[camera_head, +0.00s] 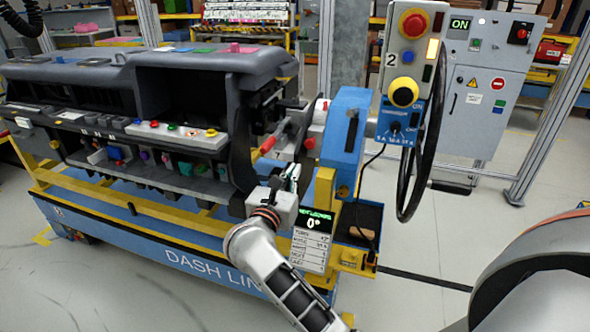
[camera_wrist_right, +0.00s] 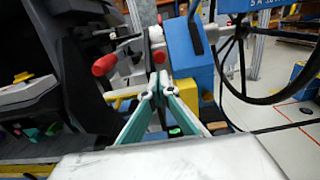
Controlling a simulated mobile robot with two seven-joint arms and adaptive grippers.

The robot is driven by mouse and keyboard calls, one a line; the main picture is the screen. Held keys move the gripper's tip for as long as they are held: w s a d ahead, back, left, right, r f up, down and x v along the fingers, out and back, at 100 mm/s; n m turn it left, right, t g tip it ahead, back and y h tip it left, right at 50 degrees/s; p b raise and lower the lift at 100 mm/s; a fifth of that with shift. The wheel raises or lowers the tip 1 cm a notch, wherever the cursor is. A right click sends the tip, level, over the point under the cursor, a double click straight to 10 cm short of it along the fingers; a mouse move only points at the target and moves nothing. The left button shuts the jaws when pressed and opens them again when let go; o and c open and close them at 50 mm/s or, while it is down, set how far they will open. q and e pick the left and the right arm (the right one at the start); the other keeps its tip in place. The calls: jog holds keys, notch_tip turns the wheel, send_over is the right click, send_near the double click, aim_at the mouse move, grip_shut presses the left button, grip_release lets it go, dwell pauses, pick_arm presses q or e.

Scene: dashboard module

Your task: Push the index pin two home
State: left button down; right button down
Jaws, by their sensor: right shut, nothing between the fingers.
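Red-tipped pins sit at the right end of the dashboard module (camera_head: 215,62), by the blue fixture block (camera_head: 345,130). One red pin (camera_head: 267,144) points out to the left and shows large in the wrist view (camera_wrist_right: 105,65). Another red end (camera_head: 309,143) lies closer to the blue block. I cannot tell which is index pin two, nor how deep either sits. My right gripper (camera_head: 293,178) is just below these pins. In the wrist view its fingertips (camera_wrist_right: 158,80) meet with nothing between them, below and right of the large red pin. My left gripper is out of view.
A control post with a red button (camera_head: 413,24) and a black handwheel (camera_head: 425,120) stand right of the blue block. A small display (camera_head: 311,237) hangs beside my right arm. The blue cart (camera_head: 150,245) carries the module. Floor is open at front right.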

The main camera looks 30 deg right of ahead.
aim_at(309, 145)
jog(key=x, duration=1.1)
jog(key=shift+w+d+p, duration=0.2)
jog(key=shift+w+p, duration=0.05)
jog(key=shift+p, duration=0.15)
jog(key=shift+d, duration=0.1)
jog(key=shift+b+x, duration=0.75)
jog(key=shift+x, duration=0.5)
